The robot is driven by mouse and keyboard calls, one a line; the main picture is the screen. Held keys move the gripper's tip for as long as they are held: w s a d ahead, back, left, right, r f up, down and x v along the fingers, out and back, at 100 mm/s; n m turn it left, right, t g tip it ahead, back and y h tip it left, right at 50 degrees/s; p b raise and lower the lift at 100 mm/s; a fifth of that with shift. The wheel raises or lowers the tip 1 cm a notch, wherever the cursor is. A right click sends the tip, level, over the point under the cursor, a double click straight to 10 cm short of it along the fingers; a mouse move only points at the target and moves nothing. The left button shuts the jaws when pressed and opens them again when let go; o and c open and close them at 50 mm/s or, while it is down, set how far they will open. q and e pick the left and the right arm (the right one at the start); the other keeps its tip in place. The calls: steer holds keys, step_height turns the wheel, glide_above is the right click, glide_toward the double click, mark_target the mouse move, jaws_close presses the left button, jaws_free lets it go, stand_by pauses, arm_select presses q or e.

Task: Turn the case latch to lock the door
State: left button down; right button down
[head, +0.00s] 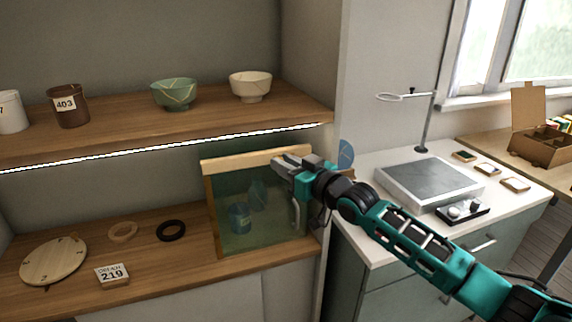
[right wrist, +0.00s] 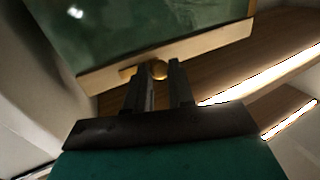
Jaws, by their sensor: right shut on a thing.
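The wooden display case (head: 212,222) stands on the lower shelf, with a tinted glass door (head: 232,185) that looks closed. Blue-green pieces show dimly through the glass, and a pale upright handle (head: 297,212) is at the door's right side. My right gripper (head: 281,162) is at the case's top rail, toward its right end. In the right wrist view the gripper (right wrist: 160,72) is shut on the small brass latch (right wrist: 159,69), whose round knob shows between the fingertips. The fingers partly hide the latch, so its exact angle is unclear. My left gripper is out of view.
The upper shelf (head: 130,135) with a lit front edge runs just above the case and holds two bowls and jars. A white counter (head: 385,240) stands right.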

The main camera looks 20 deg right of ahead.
steer(key=shift+f, duration=0.1)
steer(key=m+t+h+b, duration=0.1)
steer(key=m+t+h, duration=0.1)
steer(key=m, duration=0.5)
steer(key=m+t+h+b, duration=0.1)
steer(key=m+t+h, duration=0.1)
steer(key=m, duration=0.5)
steer(key=m+t+h+b, duration=0.1)
steer(key=m+t+h, duration=0.1)
steer(key=m, duration=0.6)
steer(key=shift+a+f+h, duration=0.3)
steer(key=shift+f, duration=0.1)
steer(key=shift+m, duration=0.4)
steer(key=c, duration=1.3)
jaws_free()
